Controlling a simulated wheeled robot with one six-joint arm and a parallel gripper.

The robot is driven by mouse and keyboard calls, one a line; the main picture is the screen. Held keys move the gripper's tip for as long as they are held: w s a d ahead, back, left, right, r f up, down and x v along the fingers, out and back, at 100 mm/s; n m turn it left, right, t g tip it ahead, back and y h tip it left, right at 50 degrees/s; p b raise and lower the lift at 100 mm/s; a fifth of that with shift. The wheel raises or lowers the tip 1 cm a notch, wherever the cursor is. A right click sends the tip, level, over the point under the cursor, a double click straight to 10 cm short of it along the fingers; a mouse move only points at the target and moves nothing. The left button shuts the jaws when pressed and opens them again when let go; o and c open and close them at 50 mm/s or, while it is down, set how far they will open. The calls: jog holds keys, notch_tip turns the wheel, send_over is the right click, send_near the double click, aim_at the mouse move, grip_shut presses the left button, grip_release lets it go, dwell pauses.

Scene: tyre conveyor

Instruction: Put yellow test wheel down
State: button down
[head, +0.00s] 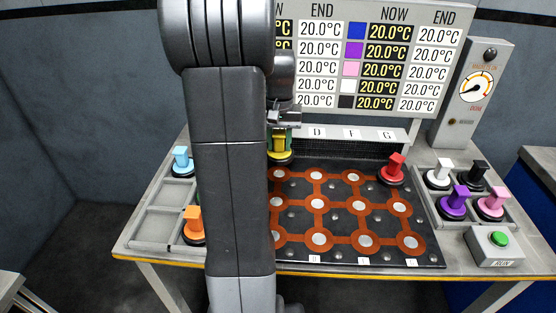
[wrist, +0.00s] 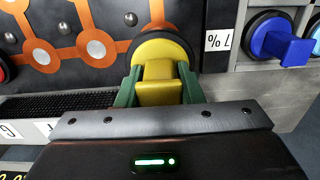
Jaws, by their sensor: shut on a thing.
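The yellow test wheel (wrist: 163,50) is a yellow disc with a dark tyre rim and a block-shaped yellow handle. My gripper (wrist: 160,92) is shut on that handle, with a green finger on each side. In the head view the yellow wheel (head: 279,152) shows beside my arm, at the back left of the dark board (head: 350,262) with orange tracks and pale round spots. The wrist view shows the wheel over or on the board's edge, near an orange track. I cannot tell whether its underside touches the board. My arm hides the board's left side in the head view.
A red wheel (head: 393,169) stands at the board's back right corner. White, black, purple and pink wheels (head: 491,204) stand in the right tray. Light blue (head: 181,161) and orange (head: 194,225) wheels stand in the left tray. A black grille (head: 340,149) runs behind the board.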

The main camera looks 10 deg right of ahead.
aim_at(279, 159)
jog(key=shift+f, duration=3.05)
jog(key=shift+f, duration=0.15)
jog(key=c, duration=1)
grip_release()
notch_tip(279, 159, up, 12)
jog(key=shift+r, duration=0.15)
